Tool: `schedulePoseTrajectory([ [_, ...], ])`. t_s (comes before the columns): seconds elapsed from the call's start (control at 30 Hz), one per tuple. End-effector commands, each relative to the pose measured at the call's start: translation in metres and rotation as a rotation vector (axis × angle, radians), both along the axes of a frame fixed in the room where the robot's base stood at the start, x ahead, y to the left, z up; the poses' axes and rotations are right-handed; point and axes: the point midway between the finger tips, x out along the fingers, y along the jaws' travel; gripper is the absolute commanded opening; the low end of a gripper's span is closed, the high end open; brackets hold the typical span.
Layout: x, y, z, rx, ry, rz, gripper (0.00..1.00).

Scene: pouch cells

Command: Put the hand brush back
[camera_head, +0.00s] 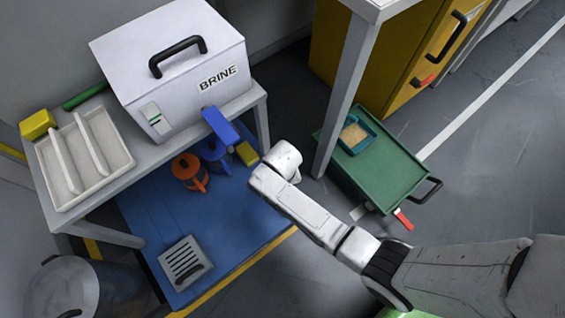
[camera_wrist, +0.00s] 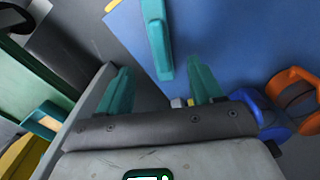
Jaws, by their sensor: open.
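In the wrist view my gripper (camera_wrist: 160,72) is open, its two teal fingers standing apart. A long teal piece (camera_wrist: 156,35) shows beyond and between the fingertips and runs off the top edge. I cannot tell whether it is the hand brush or touches a finger. In the head view my arm hides the gripper. A dark green bar (camera_head: 85,95) lies on the bench beside the white box, and a teal-rimmed tan piece (camera_head: 354,134) lies on the green cart (camera_head: 400,172). I cannot tell which of these is the hand brush.
The BRINE box (camera_head: 170,75) and a white divided tray (camera_head: 120,152) stand on the bench. Below, an orange jug (camera_head: 186,172), a blue jug (camera_head: 213,155) and a grey slotted piece (camera_head: 183,262) stand on the blue mat (camera_head: 235,215). A table leg (camera_head: 345,95) rises beside the cart.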

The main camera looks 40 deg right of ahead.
Motion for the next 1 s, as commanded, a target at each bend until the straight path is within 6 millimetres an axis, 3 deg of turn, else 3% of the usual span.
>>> schedulePoseTrajectory([
  [0.47, -0.010, -0.007, 0.020, 0.003, -0.007, 0.020, 0.66],
  [0.57, -0.028, -0.019, 0.038, 0.004, -0.018, 0.062, 0.66],
  [0.8, -0.097, -0.057, 0.113, -0.007, -0.056, 0.217, 0.66],
  [1.0, -0.144, -0.075, 0.168, -0.025, -0.077, 0.316, 0.66],
])
